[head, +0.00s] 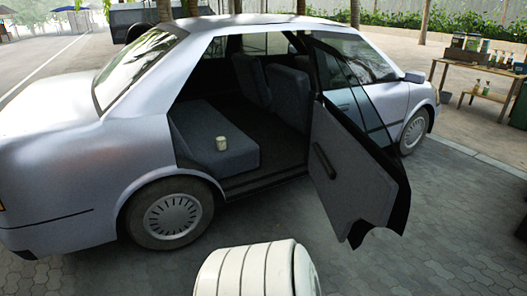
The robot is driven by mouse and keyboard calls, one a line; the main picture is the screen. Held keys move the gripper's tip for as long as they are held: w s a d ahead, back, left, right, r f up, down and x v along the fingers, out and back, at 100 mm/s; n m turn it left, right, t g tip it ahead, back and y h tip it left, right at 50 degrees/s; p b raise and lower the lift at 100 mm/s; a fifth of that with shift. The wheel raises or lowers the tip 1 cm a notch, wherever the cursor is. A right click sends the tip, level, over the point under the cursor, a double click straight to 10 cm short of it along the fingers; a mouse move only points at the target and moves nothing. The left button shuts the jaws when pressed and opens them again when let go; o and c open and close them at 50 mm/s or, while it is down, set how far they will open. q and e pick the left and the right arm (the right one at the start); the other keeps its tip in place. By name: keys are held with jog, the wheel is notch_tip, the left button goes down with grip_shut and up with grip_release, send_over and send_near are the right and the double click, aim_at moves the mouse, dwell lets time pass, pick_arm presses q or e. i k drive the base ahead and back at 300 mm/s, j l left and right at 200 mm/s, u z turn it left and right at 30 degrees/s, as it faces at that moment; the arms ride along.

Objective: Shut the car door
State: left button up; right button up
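A silver car (75,150) stands side-on, with its front end to the right. Its rear side door (352,178) is swung wide open. The door's dark grey inner panel and a long dark handle (324,160) on it face me. The door opening (240,110) is clear to see, with grey seats inside. The door's outer face is hidden. Neither of my grippers is in view.
A small pale can or cup (221,144) stands on the rear seat (205,125). A wooden table (480,72) with several bottles is at the far right. Paved ground (460,220) right of the open door is clear.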

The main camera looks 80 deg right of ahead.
aim_at(360, 191)
jog(key=k+l+z, duration=0.15)
jog(key=z, duration=0.3)
jog(key=k+l+z, duration=0.15)
jog(key=z, duration=0.35)
jog(key=l+z, duration=0.45)
jog(key=k+l+z, duration=0.1)
jog(key=l+z, duration=0.15)
jog(key=z, duration=0.25)
jog(key=l+z, duration=0.1)
jog(key=l, duration=0.5)
jog(key=l+z, duration=0.15)
jog(key=l, duration=0.45)
jog(key=i+l+z, duration=0.1)
jog(key=l, duration=0.5)
jog(key=i+l+z, duration=0.1)
jog(key=l, duration=0.5)
